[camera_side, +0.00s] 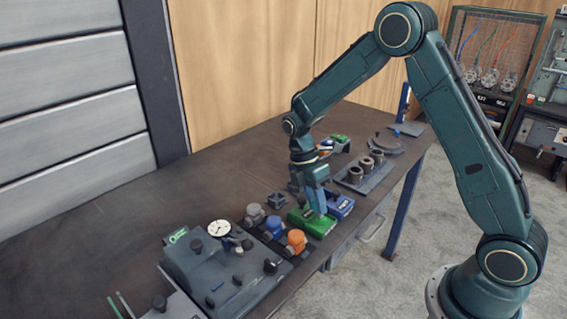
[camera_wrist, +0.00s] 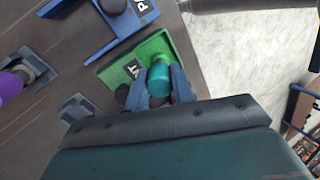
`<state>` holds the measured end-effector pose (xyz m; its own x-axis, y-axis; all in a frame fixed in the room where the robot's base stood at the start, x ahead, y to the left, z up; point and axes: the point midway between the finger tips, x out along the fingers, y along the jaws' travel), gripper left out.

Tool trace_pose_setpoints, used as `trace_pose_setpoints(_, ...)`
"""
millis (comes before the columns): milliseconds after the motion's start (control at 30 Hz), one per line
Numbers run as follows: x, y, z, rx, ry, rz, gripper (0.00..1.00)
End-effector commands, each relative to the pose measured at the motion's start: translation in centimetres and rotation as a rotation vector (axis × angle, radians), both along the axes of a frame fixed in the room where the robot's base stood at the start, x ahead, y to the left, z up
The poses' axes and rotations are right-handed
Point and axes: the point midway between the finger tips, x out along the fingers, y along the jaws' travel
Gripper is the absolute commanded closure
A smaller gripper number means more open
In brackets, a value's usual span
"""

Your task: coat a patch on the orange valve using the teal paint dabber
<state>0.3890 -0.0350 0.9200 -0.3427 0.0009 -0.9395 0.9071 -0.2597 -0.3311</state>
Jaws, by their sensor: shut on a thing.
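My gripper (camera_wrist: 160,82) is shut on the teal paint dabber (camera_wrist: 158,78), whose rounded teal body shows between the two fingers in the wrist view. In the side view my gripper (camera_side: 318,208) points down over the green tray (camera_side: 300,217). The green tray (camera_wrist: 112,72) also lies beneath the dabber in the wrist view, with a partly hidden label. I cannot tell whether the dabber touches it. The orange valve (camera_side: 296,240) stands left of and nearer than the green tray in the side view, apart from my gripper. No orange valve shows in the wrist view.
A blue tray (camera_side: 341,207) sits right beside the green one. A blue valve (camera_side: 273,228) and a grey valve (camera_side: 254,214) stand beside the orange one. A grey housing with a gauge (camera_side: 219,228) is at front left. A purple-topped item (camera_wrist: 12,85) stands in a holder.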

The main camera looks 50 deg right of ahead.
Motion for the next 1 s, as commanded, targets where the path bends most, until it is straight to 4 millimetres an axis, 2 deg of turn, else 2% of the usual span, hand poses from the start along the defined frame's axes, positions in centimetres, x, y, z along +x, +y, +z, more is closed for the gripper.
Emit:
trace_pose_setpoints(467, 0.0, 0.0, 0.3, 0.000, -0.001, 0.000, 0.99)
trace_pose_setpoints(1000, 0.0, 0.0, 3.2, 0.000, -0.002, 0.000, 0.99)
